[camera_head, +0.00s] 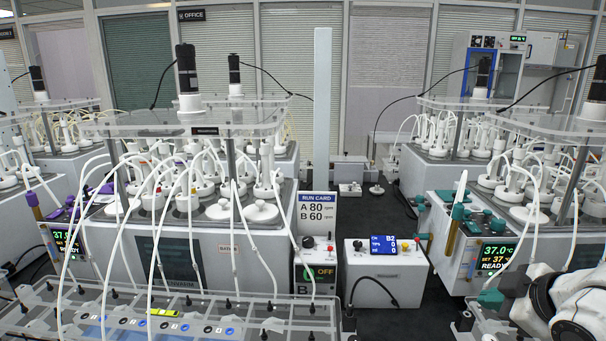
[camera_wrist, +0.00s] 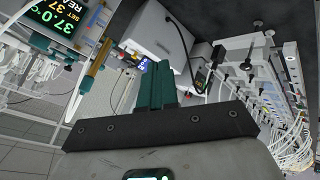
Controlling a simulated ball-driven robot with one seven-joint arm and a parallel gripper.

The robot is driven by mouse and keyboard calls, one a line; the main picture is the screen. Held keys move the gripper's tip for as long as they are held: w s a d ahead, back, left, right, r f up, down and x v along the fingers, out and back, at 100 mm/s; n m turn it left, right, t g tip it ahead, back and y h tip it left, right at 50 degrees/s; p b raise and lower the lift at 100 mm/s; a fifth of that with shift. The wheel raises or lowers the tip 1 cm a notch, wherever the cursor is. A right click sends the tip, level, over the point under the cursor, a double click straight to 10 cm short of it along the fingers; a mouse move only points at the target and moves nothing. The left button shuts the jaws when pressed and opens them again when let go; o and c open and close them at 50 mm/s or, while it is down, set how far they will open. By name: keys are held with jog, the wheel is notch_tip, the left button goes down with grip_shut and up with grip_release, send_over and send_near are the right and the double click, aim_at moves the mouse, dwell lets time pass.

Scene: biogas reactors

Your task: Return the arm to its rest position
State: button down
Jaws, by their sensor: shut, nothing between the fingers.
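My arm (camera_head: 567,305), white and black, reaches in from the lower right edge of the head view. My gripper (camera_head: 490,298) is at its left end, low in front of the right-hand reactor bath. In the wrist view my gripper's teal fingers (camera_wrist: 156,84) are together with nothing between them. They extend from a dark bracket across the lower part of that view. The rest of my arm is outside the frame.
The right bath's 37.0°C display (camera_head: 497,256) is close above my gripper; it also shows in the wrist view (camera_wrist: 72,20). A white box with a blue screen (camera_head: 385,268) stands left, beyond dark open counter. A clear-topped rack (camera_head: 250,310) fills the lower left.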

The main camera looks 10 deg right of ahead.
jog(key=s+a+f+m+g+y, duration=0.1)
jog(key=s+a+f+m, duration=0.15)
jog(key=a+f, duration=0.5)
jog(key=s+a+f+m+g+y, duration=0.1)
jog(key=s+a+f+m+y, duration=0.15)
jog(key=a+f, duration=0.5)
jog(key=s+f+m+g+h, duration=0.1)
jog(key=s+f+g, duration=0.2)
jog(key=s+f, duration=0.4)
jog(key=s+f+m+g+h, duration=0.2)
jog(key=s+f, duration=0.5)
jog(key=s, duration=0.6)
jog(key=shift+s+d+f+g, duration=0.2)
jog(key=shift+d+f+g, duration=0.2)
jog(key=shift+g, duration=0.3)
